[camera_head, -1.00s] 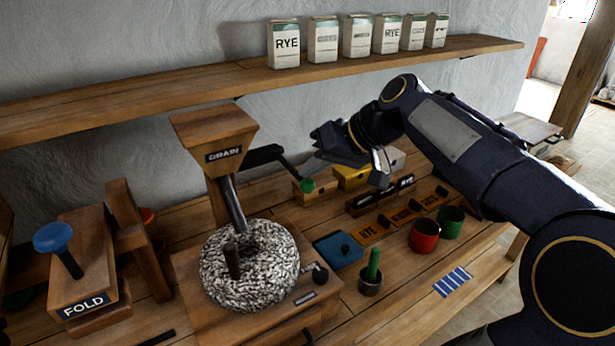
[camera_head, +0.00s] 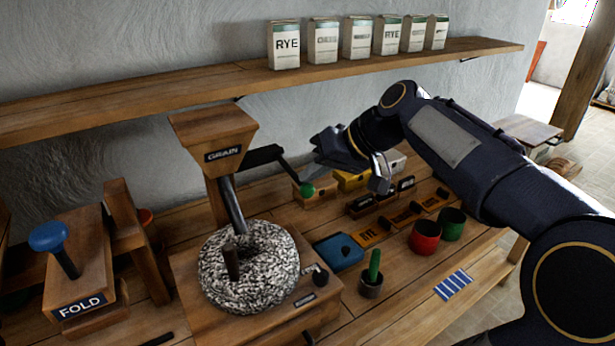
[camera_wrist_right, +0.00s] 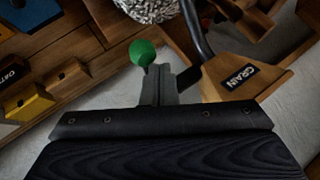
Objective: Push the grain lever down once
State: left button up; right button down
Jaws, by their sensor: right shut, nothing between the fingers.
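The grain lever is a dark arm beside the wooden hopper marked GRAIN (camera_head: 222,152), with a green knob (camera_head: 307,190) at its low end. In the right wrist view the green knob (camera_wrist_right: 143,53) shows just past the tips of my right gripper (camera_wrist_right: 158,75). My right gripper (camera_head: 318,158) is shut and empty, above and slightly right of the knob in the head view. Whether the fingertips touch the knob or lever cannot be told. The hopper's GRAIN label (camera_wrist_right: 242,76) is to the right in the wrist view. My left gripper is not in view.
A round millstone (camera_head: 249,267) stands below the hopper. A FOLD press with a blue knob (camera_head: 48,237) is at left. Red (camera_head: 424,237) and green (camera_head: 451,223) cups stand on the bench at right. A shelf (camera_head: 180,97) with several packets runs along the wall.

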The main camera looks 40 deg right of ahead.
jog(key=shift+f+b, duration=1.05)
jog(key=shift+f, duration=0.2)
dwell(0.8)
jog(key=shift+r, duration=0.15)
dwell(0.5)
jog(key=shift+r+p, duration=2.25)
jog(key=shift+r, duration=0.4)
notch_tip(320, 180, up, 5)
jog(key=p, duration=0.4)
